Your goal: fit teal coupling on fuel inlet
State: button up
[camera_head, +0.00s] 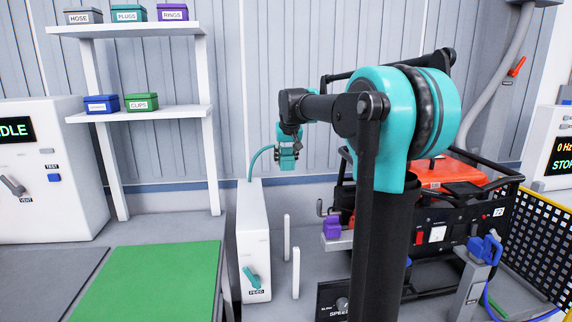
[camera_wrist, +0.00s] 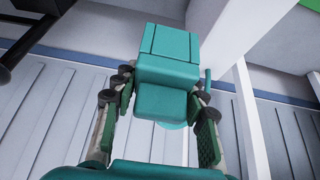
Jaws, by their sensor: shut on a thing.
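My gripper (camera_head: 287,148) hangs in the air above and behind the white feed box in the head view. It is shut on the teal coupling (camera_head: 287,160), a blocky teal piece. A teal hose (camera_head: 262,155) curves from the coupling towards the top of the feed box. In the wrist view, the teal coupling (camera_wrist: 168,55) sits between the two green-padded fingers of my gripper (camera_wrist: 164,88). The generator (camera_head: 465,210), with a red-orange top and black frame, stands to the right, partly behind my arm. I cannot make out its fuel inlet.
The feed box (camera_head: 254,225) has a teal lever and two thin white posts beside it. A purple block (camera_head: 332,228) sits at the generator's left side. A blue coupling (camera_head: 486,248) sits on a grey post at right. White shelving (camera_head: 135,115) stands left.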

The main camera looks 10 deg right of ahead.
jog(key=shift+r, duration=2.25)
